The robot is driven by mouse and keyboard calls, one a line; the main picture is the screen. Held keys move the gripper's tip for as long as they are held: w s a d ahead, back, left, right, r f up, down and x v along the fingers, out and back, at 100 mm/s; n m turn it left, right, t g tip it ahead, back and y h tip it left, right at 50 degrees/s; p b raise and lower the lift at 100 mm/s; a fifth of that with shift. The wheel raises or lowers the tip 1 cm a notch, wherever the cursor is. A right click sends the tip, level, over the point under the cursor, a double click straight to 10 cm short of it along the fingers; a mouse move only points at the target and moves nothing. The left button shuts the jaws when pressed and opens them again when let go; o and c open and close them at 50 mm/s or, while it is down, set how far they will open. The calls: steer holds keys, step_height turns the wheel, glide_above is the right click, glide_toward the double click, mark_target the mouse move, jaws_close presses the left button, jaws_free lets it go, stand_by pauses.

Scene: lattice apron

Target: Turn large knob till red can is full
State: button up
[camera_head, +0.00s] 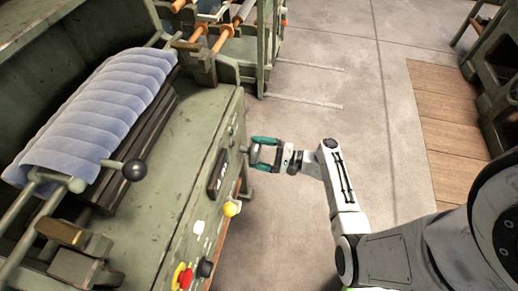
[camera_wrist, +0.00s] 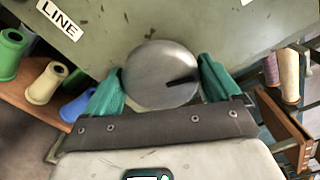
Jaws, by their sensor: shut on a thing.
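The large knob (camera_wrist: 155,72) is a round grey metal disc with a black pointer mark toward the right of its face. It sits on the green machine's front panel (camera_wrist: 100,25), beside a white "LINE" label (camera_wrist: 60,18). My gripper (camera_head: 256,152) has teal fingers; in the wrist view they are on the knob's left and right sides, shut on it. In the head view the knob is small and partly hidden by the fingers. I see no red can in either view.
A grey-blue padded roll (camera_head: 100,110) lies on the machine, with a black ball-ended lever (camera_head: 134,170) near it. Yellow (camera_head: 232,208), red (camera_head: 184,278) and black (camera_head: 205,268) controls are on the panel. Spools (camera_wrist: 45,83) stand on a shelf below. Concrete floor (camera_head: 330,60) is open to the right.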

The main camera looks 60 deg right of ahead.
steer(key=shift+m+p, duration=0.5)
steer(key=shift+m, duration=0.5)
steer(key=o, duration=0.8)
steer(key=shift+c, duration=0.2)
steer(key=v, duration=1)
steer(key=shift+s, duration=0.4)
steer(key=shift+d, duration=0.15)
